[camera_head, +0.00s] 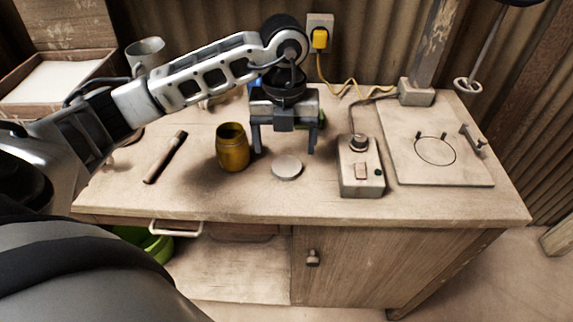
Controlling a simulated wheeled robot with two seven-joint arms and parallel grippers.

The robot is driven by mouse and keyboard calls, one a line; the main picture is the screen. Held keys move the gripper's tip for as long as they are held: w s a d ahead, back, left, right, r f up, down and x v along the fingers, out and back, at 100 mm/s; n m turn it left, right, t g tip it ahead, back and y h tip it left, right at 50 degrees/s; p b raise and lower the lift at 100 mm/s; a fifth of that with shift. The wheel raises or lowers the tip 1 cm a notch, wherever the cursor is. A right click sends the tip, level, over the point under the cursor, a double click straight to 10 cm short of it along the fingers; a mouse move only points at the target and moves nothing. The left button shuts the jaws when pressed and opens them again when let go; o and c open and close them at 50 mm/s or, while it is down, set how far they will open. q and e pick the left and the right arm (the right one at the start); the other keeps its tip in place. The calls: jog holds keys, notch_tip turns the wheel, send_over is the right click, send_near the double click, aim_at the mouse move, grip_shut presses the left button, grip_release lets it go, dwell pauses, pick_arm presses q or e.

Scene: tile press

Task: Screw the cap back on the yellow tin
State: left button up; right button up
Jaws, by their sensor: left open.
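The yellow tin (233,149) stands upright and open on the workbench, left of the middle. A round pale grey disc, which looks like the cap (287,167), lies flat on the bench to the right of the tin. My left gripper (284,150) points down just behind and above the disc, with its two fingers apart and nothing between them. Its left finger is close to the tin's right side; I cannot tell whether they touch. My right gripper is not in view.
A control box (361,170) with a knob stands right of the disc. A pale board (436,150) with a wire ring lies farther right. A dark-handled tool (166,157) lies left of the tin. A tray (55,77) and a grey cup (146,54) stand at the back left.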

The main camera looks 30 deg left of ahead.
aim_at(287, 166)
pick_arm(q)
jog(key=shift+w+d+f+p, duration=0.1)
jog(key=shift+f+p, duration=0.15)
jog(key=shift+f, duration=1.1)
jog(key=shift+w+f+p, duration=0.1)
jog(key=shift+f+p, duration=0.1)
jog(key=shift+f, duration=1.1)
jog(key=c, duration=1.1)
